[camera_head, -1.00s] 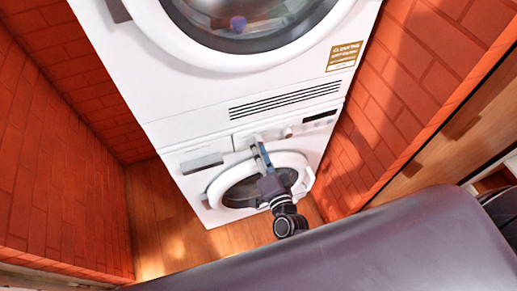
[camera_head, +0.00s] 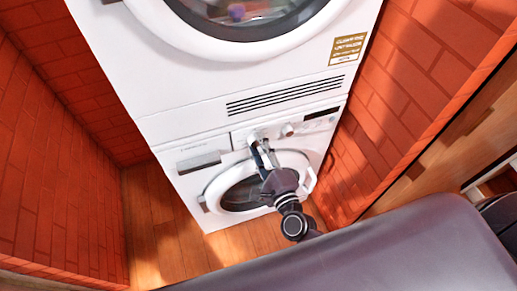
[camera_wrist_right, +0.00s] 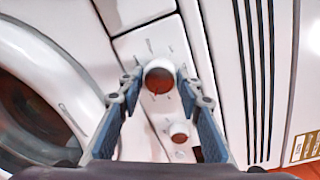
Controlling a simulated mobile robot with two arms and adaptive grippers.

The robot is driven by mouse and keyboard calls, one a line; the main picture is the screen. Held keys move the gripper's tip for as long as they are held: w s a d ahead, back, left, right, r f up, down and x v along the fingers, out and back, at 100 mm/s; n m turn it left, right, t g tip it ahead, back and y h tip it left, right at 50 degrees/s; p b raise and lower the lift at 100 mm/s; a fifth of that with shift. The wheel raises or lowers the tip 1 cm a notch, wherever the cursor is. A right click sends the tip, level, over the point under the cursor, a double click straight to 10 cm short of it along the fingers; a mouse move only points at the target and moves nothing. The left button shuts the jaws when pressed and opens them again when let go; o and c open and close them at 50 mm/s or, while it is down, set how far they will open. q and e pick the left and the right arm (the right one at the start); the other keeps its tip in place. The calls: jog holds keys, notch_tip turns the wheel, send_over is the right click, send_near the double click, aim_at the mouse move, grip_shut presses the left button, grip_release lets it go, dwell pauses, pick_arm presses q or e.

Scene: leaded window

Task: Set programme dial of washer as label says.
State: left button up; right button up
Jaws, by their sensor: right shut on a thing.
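The washer (camera_head: 180,185) is the lower of two stacked white machines. Its programme dial (camera_wrist_right: 160,77), a round knob with a reddish-brown face and marks around it, sits between the fingers of my right gripper (camera_wrist_right: 160,90) in the wrist view. In the head view, the right gripper (camera_head: 257,142) reaches up to the control panel, shut on the dial, which its fingers partly hide. A brown and white label (camera_head: 346,48) is on the upper machine; its text is too small to read. It also shows in the wrist view (camera_wrist_right: 304,146). My left gripper is not in view.
A smaller knob (camera_head: 288,130) and a dark display (camera_head: 320,114) are right of the dial. A drawer front (camera_head: 198,162) is to its left. The round door (camera_head: 240,192) is below, behind my arm. Brick walls (camera_head: 60,170) flank the machines closely.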

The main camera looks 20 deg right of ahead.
jog(key=shift+f+m+b, duration=0.1)
jog(key=shift+m+b, duration=0.35)
jog(key=shift+m, duration=0.45)
jog(key=o, duration=1.2)
jog(key=shift+s, duration=0.1)
jog(key=s, duration=0.8)
jog(key=s+d, duration=0.1)
jog(key=s, duration=0.2)
jog(key=shift+s+r, duration=0.35)
jog(key=shift+s, duration=0.05)
